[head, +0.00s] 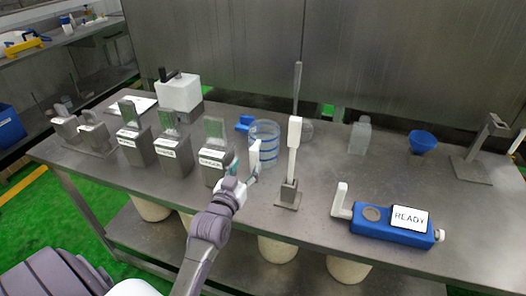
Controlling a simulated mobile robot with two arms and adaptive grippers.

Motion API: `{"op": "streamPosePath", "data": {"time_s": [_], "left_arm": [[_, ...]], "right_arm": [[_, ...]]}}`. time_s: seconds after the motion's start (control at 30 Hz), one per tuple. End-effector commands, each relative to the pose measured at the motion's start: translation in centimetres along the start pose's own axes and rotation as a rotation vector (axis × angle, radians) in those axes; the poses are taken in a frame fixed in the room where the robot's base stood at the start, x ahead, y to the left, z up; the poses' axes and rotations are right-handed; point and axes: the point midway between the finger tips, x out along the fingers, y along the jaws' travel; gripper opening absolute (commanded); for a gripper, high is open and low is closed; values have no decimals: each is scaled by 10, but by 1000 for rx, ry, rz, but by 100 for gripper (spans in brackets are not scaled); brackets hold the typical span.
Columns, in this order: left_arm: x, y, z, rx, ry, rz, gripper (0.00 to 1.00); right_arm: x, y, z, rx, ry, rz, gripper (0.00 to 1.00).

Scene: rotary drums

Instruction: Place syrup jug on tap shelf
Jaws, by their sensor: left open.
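A clear jug with blue bands (266,134), which looks like the syrup jug, stands on the steel table. Its white handle (254,153) faces my left gripper. My left gripper (246,173) is open at the handle's lower part. I cannot tell whether the fingers are around the handle or just in front of it. A grey metal stand with a post and flat base plate (472,170) is at the table's right end. It may be the tap shelf, but I cannot tell for sure. My right gripper is not in view.
Several labelled metal holders (174,155) line the table's left part. A white upright lever (293,145) on a metal block stands just right of the jug. A blue device reading READY (390,222) lies front right. A blue funnel (422,142) and clear bottle (360,136) stand behind.

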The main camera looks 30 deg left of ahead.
Motion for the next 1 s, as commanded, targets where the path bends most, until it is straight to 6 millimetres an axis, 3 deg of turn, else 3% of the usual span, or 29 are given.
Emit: {"op": "streamPosePath", "data": {"time_s": [0.33, 0.57, 0.83, 0.87, 1.0], "left_arm": [[33, 3, -6, 1, 1, 1, 56], [63, 5, -6, 1, 1, 1, 56], [67, 5, -4, 2, 0, 1, 56], [67, 5, -4, 2, 0, 1, 55], [66, 5, -4, 1, 0, 1, 31]], "right_arm": [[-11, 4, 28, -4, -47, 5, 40], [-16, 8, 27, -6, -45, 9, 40], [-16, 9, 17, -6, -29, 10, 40], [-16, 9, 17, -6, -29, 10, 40], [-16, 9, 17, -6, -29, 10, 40]]}}
